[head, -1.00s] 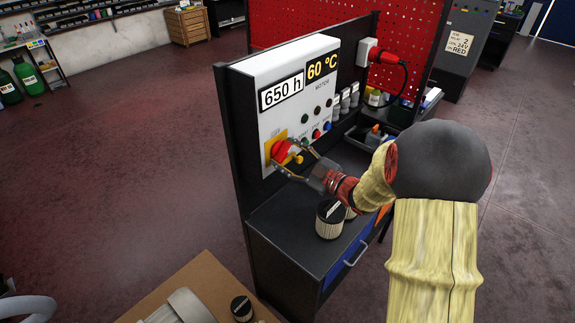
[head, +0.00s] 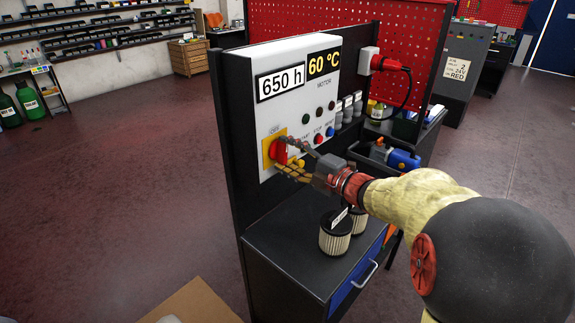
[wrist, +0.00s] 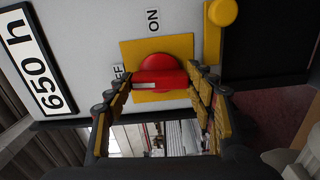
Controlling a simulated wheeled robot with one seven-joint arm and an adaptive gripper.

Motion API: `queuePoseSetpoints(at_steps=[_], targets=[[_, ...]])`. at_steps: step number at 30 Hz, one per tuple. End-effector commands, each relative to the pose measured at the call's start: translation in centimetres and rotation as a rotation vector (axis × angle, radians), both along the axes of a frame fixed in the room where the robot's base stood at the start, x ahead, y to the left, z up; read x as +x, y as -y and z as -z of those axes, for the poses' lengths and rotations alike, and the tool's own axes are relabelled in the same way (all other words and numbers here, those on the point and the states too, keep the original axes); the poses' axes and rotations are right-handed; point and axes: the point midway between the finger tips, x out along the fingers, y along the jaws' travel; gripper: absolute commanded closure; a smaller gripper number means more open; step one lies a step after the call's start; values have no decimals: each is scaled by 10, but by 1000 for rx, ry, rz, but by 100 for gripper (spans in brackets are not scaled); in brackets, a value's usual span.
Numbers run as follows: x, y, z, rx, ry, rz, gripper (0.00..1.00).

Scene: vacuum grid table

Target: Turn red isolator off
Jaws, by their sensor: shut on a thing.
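The red isolator (head: 279,150) is a rotary handle on a yellow plate (head: 268,158), low on the front of a white motor panel. In the wrist view the isolator (wrist: 160,72) has its handle bar lying across the picture. The bar's white mark is at its left end, on the side of the OFF label, which a finger partly hides. The ON label (wrist: 153,20) is above. My gripper (head: 290,158) is shut on the isolator. In the wrist view its fingers (wrist: 161,78) flank the two ends of the bar.
A yellow knob (wrist: 221,12) is close beside the isolator. Several small buttons (head: 318,139) are on the panel to its right. Filter cartridges (head: 335,233) stand on the black bench (head: 290,245) below my arm. The floor left of the bench is clear.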

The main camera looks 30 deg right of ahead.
Motion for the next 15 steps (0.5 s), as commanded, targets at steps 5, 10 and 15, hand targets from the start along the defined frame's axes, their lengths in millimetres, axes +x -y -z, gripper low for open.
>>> queuePoseSetpoints(at_steps=[5,10,15], targets=[[0,0,3,-57,22,0,71],[0,0,2,-82,32,-1,71],[0,0,1,-89,33,-1,71]])
